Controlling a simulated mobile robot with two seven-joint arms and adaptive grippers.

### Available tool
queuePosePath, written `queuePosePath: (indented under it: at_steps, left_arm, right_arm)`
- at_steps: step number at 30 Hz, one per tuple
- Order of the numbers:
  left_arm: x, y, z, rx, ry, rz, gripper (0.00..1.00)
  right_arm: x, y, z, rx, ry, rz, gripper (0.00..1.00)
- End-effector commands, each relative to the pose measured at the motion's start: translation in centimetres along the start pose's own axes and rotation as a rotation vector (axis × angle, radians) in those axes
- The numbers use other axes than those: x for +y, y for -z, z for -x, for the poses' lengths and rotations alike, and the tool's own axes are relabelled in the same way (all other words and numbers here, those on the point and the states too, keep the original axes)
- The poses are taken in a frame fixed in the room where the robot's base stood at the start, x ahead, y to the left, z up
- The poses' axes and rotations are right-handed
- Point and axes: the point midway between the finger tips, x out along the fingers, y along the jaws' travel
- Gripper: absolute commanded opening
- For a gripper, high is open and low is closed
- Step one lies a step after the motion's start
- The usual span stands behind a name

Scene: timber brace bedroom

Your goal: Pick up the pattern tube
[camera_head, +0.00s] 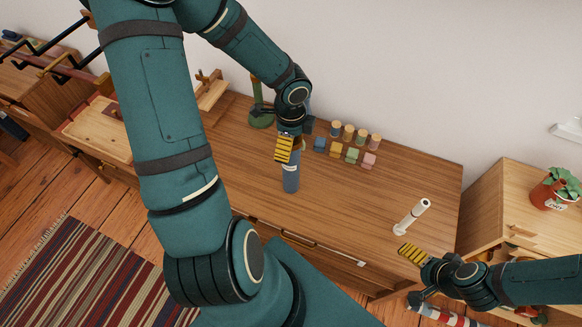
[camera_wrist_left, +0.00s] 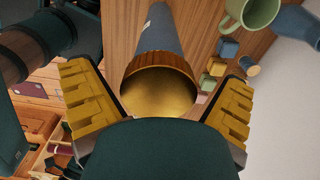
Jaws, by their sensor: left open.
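A blue-grey tube (camera_head: 291,180), which I take to be the pattern tube, appears to stand upright on the wooden dresser top. In the left wrist view, the tube (camera_wrist_left: 155,32) shows a copper-coloured rim and a round golden end facing the camera. My left gripper (camera_head: 284,148) is at the tube's upper end. In the left wrist view, its yellow-padded fingers (camera_wrist_left: 160,105) are wide apart, on either side of the golden end; I see a gap on both sides. My right gripper (camera_head: 408,254) is near the dresser's front right, away from the tube; its opening is unclear.
Several small coloured blocks and round pieces (camera_head: 352,152) stand just right of the tube. A green stand (camera_head: 262,114) is behind on the left. A green mug (camera_wrist_left: 250,12) shows in the wrist view. The dresser's middle right (camera_head: 425,170) is clear.

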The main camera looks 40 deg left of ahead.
Motion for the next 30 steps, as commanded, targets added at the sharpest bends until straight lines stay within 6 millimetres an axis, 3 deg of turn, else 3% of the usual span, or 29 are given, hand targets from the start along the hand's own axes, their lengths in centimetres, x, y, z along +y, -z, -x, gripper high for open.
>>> queuePosePath:
  at_steps: [9, 16, 30]
  left_arm:
    - [0.01, -0.01, -0.57, 0.000, 0.000, 0.000, 0.99]
    - [0.02, -0.01, -0.56, 0.000, 0.000, 0.000, 0.19]
    - [-0.05, -0.01, 0.29, -0.001, 0.003, -0.001, 0.15]
  right_arm:
    - [0.07, -0.01, -0.17, 0.000, -0.001, 0.000, 0.94]
    - [0.08, -0.02, -0.17, 0.000, -0.001, 0.000, 0.94]
    - [-0.03, 0.01, 0.15, 0.000, 0.000, -0.001, 0.94]
